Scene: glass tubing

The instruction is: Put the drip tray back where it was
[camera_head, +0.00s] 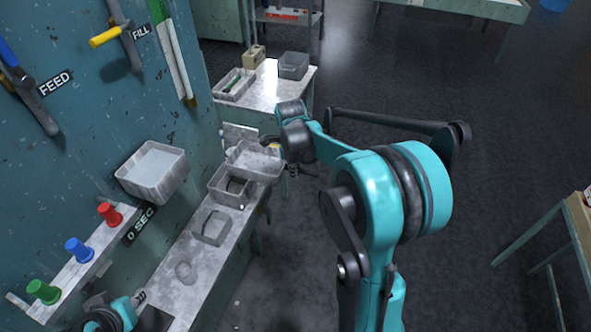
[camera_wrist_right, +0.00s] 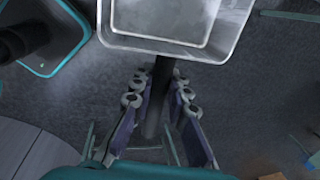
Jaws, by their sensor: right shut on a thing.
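A pale grey, shallow tray (camera_head: 252,163), which I take to be the drip tray, is at the far end of the narrow bench in the head view. My right gripper (camera_head: 271,143) is at its right rim and shut on it. In the right wrist view the tray (camera_wrist_right: 180,22) fills the top, with its near rim at the fingers of the right gripper (camera_wrist_right: 158,78). The tray looks empty. Whether it touches the bench or the box beside it I cannot tell. My left gripper (camera_head: 139,298) shows only partly at the lower left; its fingers are too small to judge.
A grey open box (camera_head: 230,187) stands close to the tray on the narrow bench (camera_head: 178,258). A square frame (camera_head: 212,227) lies nearer. A side table (camera_head: 272,88) holds more bins.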

